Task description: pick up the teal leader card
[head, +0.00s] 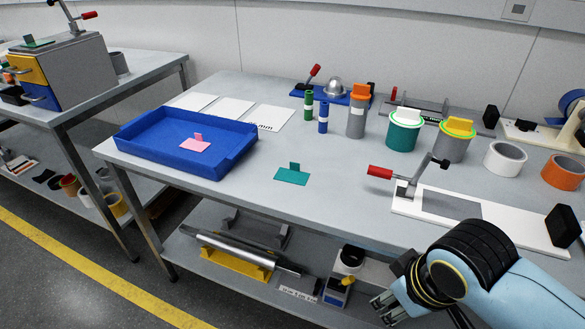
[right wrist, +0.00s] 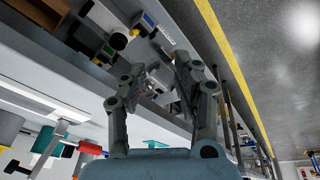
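The teal leader card (head: 292,176) lies flat on the grey table near its front edge, with a small upright tab at its back. Nothing touches it. My right gripper (head: 384,306) is at the lower right of the head view, in front of the table edge and apart from the card. In the right wrist view its two fingers (right wrist: 155,85) stand apart with nothing held between them. A small teal patch shows between the finger bases there, but I cannot tell whether it is the card. My left gripper is not in view.
A blue tray (head: 128,137) holding a pink card (head: 195,144) stands left. A clamp with a red handle (head: 380,172) on a white plate (head: 520,232) stands right of the teal card. Markers and canisters stand behind. The table around the card is clear.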

